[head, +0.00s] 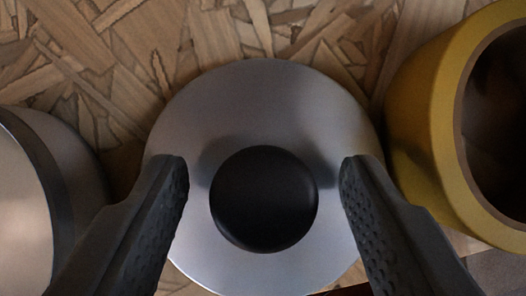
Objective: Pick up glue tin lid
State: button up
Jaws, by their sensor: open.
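The glue tin lid (265,100) is a round grey metal disc with a black round knob (264,198) at its middle. It lies in the centre of the head view. My gripper (264,172) is open over the lid, with one dark textured finger on each side of the knob. A gap shows between the knob and each finger. The fingers hide small parts of the lid's left and right edges. I cannot tell how far the fingertips are above the lid.
A yellow roll (420,110) with a dark hollow core stands close to the lid on the right. A pale round object with a dark rim (35,185) is at the left edge. The wood-chip board (200,30) is bare behind the lid.

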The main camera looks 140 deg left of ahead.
jog(key=c, duration=1.1)
